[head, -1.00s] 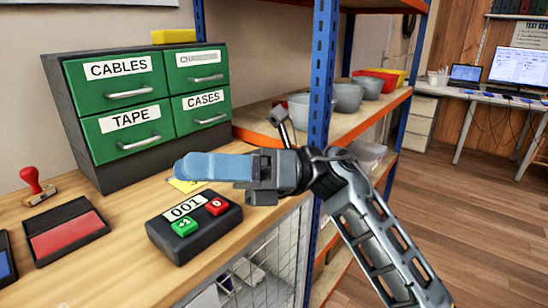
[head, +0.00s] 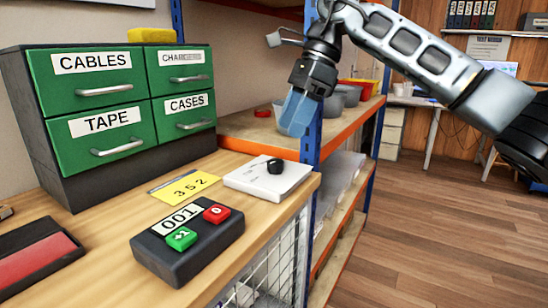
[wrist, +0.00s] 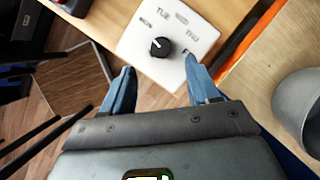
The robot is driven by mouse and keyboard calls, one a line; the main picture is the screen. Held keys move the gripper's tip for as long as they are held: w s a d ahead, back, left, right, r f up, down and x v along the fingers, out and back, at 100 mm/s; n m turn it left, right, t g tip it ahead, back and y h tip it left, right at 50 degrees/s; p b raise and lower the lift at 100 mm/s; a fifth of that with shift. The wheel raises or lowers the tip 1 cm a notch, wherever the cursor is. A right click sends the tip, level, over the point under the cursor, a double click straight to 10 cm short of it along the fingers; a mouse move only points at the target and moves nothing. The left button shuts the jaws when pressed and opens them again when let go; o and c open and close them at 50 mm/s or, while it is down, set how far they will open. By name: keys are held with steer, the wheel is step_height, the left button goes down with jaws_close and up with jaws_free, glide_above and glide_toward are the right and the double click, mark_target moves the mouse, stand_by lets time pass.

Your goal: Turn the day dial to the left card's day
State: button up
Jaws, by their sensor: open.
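The day dial is a white plate (head: 262,181) with a black knob (head: 275,166), on the right end of the wooden counter. The white mark on the knob (wrist: 161,48) faces up and left, roughly towards MON. My gripper (head: 293,118) is open and empty, above the dial and apart from it. In the wrist view its blue fingertips (wrist: 158,66) appear either side of the knob, the right one overlapping the plate. No card naming a day shows.
A yellow card (head: 185,187) reading 352 lies left of the dial. A black counter box (head: 190,248) reading 001 stands in front of it. Green drawers (head: 120,105) stand at the left. A blue shelf post (head: 312,170) rises close by my gripper.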

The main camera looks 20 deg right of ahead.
mark_target(276, 161)
steer(key=shift+b+x, duration=0.3)
steer(key=shift+x, duration=3.5)
steer(key=shift+d, duration=0.15)
steer(key=c, duration=1)
